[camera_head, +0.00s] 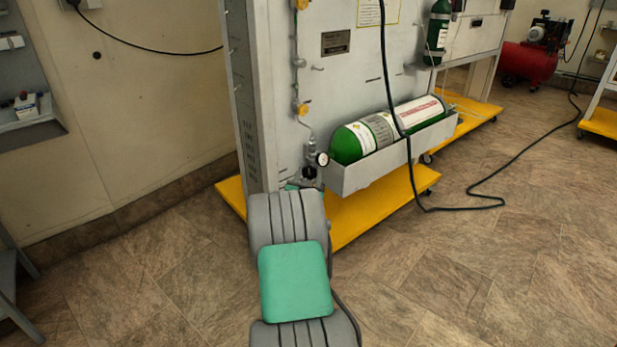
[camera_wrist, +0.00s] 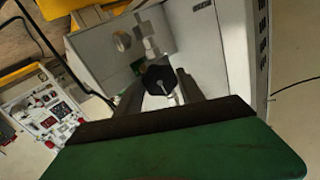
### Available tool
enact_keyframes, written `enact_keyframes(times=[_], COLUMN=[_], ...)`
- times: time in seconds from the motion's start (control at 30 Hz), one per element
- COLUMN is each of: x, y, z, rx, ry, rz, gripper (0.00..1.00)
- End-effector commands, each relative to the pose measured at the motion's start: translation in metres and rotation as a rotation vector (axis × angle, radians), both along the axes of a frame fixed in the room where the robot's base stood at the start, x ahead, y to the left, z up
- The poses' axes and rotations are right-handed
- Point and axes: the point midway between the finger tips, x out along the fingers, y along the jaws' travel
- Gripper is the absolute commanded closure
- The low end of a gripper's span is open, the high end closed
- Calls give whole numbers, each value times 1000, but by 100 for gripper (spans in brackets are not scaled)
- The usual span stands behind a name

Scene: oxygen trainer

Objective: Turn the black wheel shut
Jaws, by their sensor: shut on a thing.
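The black wheel (camera_wrist: 158,79) shows in the wrist view as a dark, many-sided knob with a pale stem end at its middle. My gripper (camera_wrist: 161,86) has one finger on each side of the wheel and is shut on it. In the head view, a dark fitting (camera_head: 309,173) at the low end of the trainer's pipe is partly hidden by my arm. My fingers cannot be made out there. How far the wheel is turned cannot be told.
A green cylinder (camera_head: 376,137) lies in a grey tray (camera_head: 385,170) to the right. The grey panel (camera_head: 335,85) stands on a yellow base (camera_head: 375,208). A black hose (camera_head: 412,185) trails onto the open floor.

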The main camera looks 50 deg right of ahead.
Motion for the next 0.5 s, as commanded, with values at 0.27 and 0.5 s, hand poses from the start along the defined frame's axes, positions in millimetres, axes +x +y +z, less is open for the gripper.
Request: enact_keyframes(times=[0.27,0.5], x=[2,2], y=[0,0], z=[2,2], rx=[44,54], ry=[-85,-103], rz=[2,2], gripper=[95,95])
